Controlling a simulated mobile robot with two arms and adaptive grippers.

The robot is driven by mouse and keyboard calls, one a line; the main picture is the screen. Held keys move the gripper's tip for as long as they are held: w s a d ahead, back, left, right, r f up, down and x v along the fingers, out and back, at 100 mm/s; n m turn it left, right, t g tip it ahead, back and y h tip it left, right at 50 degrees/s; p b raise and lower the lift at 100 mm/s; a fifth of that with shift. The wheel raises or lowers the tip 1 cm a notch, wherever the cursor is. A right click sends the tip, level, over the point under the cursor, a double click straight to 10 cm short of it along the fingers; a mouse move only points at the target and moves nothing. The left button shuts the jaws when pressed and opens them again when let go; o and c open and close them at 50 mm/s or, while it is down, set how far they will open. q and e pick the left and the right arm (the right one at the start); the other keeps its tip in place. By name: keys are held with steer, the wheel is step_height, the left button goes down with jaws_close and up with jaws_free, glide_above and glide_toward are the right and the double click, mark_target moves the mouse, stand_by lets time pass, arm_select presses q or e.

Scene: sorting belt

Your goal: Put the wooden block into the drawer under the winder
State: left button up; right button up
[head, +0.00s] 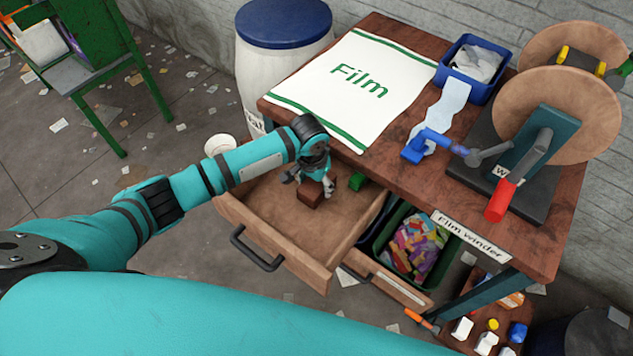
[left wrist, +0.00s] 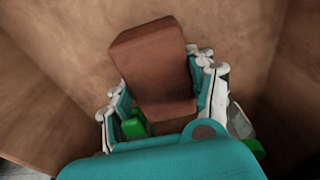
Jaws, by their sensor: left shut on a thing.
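The wooden block (head: 309,194) is reddish brown and sits between the fingers of my left gripper (head: 317,186), inside the pulled-out drawer (head: 272,236) under the table. In the left wrist view the block (left wrist: 155,70) is tilted between the two fingers of the left gripper (left wrist: 163,95), with the drawer's brown floor behind it. The gripper is shut on the block. I cannot tell whether the block touches the drawer floor. The film winder (head: 530,165) stands on the table to the right. My right gripper is not in view.
A small green object (head: 356,182) lies at the drawer's back right. A film sheet (head: 355,85) and a blue bin (head: 478,50) are on the table. A barrel (head: 255,75) stands behind.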

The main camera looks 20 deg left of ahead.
mark_target(313, 186)
arm_select(q)
steer(key=shift+f, duration=0.15)
steer(key=o, duration=1.3)
step_height(313, 186, up, 12)
steer(key=s+p, duration=0.1)
steer(key=shift+s+a, duration=0.2)
